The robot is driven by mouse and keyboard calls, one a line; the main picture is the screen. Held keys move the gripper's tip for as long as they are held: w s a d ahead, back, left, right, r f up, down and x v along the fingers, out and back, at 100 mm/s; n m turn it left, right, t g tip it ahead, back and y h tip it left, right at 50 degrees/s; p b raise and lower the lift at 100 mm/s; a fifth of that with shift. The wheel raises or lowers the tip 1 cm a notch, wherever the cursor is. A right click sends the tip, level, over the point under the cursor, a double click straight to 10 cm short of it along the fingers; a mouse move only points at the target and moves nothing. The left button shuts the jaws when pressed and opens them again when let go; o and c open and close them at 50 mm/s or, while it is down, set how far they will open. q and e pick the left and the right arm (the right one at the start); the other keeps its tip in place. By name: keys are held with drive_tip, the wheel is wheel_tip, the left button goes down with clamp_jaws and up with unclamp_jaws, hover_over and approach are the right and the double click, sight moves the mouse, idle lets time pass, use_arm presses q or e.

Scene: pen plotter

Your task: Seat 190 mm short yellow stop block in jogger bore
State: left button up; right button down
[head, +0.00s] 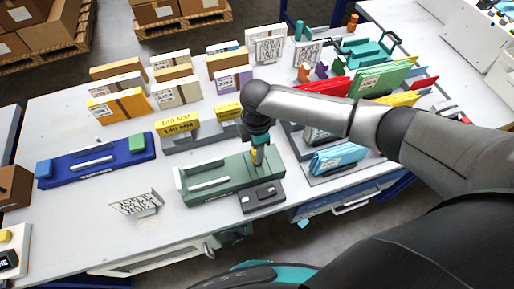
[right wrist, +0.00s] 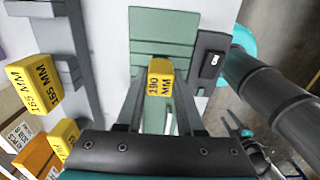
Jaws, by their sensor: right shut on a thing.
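My right gripper (head: 258,148) is above the right part of the green jogger (head: 215,176) in the head view. It is shut on a short yellow stop block (head: 257,157). In the right wrist view the yellow block (right wrist: 160,80), marked 190 MM, sits between the fingers (right wrist: 160,105), its label upside down. The green jogger plate (right wrist: 165,42) shows beyond it. I cannot tell whether the block touches the jogger, and the bore is not visible. My left gripper is not in view.
A grey rack (head: 205,136) with yellow blocks (head: 177,125) stands behind the jogger; one block (right wrist: 35,85) reads 165 MM. A dark control box (head: 262,196) adjoins the jogger. A blue tray (head: 95,169) is left, a sign (head: 136,203) front left. Colored folders (head: 340,157) stand right.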

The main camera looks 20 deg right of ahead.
drive_tip(key=shift+f+b, duration=0.65)
drive_tip(key=shift+f, duration=0.65)
drive_tip(key=shift+c, duration=2.3)
unclamp_jaws()
wheel_tip(320, 180, up, 15)
drive_tip(key=p, duration=0.2)
drive_tip(key=shift+r, duration=0.15)
